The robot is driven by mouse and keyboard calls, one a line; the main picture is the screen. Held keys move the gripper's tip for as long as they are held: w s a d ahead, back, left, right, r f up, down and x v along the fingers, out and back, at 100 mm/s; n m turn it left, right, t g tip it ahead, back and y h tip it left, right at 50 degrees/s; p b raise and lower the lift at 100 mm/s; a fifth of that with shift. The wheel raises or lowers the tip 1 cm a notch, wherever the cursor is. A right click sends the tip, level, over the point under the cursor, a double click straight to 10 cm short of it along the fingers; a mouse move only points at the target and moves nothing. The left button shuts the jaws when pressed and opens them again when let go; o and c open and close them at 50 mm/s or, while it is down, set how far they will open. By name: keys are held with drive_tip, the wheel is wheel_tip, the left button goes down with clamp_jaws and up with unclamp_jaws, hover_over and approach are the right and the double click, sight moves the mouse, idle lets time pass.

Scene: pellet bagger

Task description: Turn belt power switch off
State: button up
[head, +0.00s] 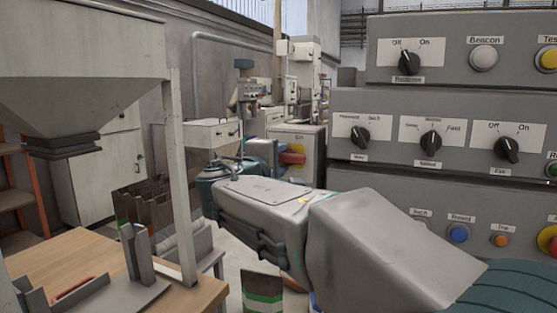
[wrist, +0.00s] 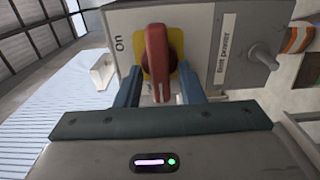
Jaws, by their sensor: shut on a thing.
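The belt power switch is a red handle (wrist: 157,55) on a yellow plate (wrist: 172,50), set in a grey box (wrist: 200,40). An "On" label shows left of the handle and a "Belt power" label to its right, both turned sideways. The handle lies upright in the wrist view, across the direction of "On"; no "Off" label is visible there. My gripper (wrist: 159,76) is shut on the handle, one blue finger at each side. In the head view the red handle (head: 292,158) lies roughly level on the box (head: 305,178), beyond my arm, which hides the box's lower part.
A large control panel (head: 425,160) with knobs and buttons stands close at the right. A hopper (head: 80,60) hangs over a wooden table (head: 60,255) at the left. A grey stub (wrist: 264,58) juts from the box's side in the wrist view.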

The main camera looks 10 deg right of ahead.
drive_tip(key=shift+a, duration=0.1)
drive_tip(key=o, duration=0.6)
drive_tip(key=v, duration=1.3)
drive_tip(key=shift+s+a+p, duration=0.25)
drive_tip(key=shift+s+p, duration=0.1)
drive_tip(key=shift+p, duration=0.05)
drive_tip(key=s+d+f+m+g+y+p, duration=0.25)
drive_tip(key=s+d+f+g+p, duration=0.2)
drive_tip(key=d+g+p, duration=0.4)
drive_tip(key=s+f+m+g+y+p, duration=0.1)
drive_tip(key=s+m+y+p, duration=0.1)
drive_tip(key=p, duration=0.3)
drive_tip(key=s+f+m+g+y+p, duration=0.1)
drive_tip(key=s+m+y+p, duration=0.2)
drive_tip(key=s+p, duration=0.1)
drive_tip(key=s+f+m+g+y+p, duration=0.1)
drive_tip(key=s+f+m+y+p, duration=0.1)
drive_tip(key=s+p, duration=0.3)
drive_tip(key=shift+s+d+m+y+p, duration=0.15)
drive_tip(key=shift+d+m+y+p, duration=0.35)
drive_tip(key=shift+m, duration=0.35)
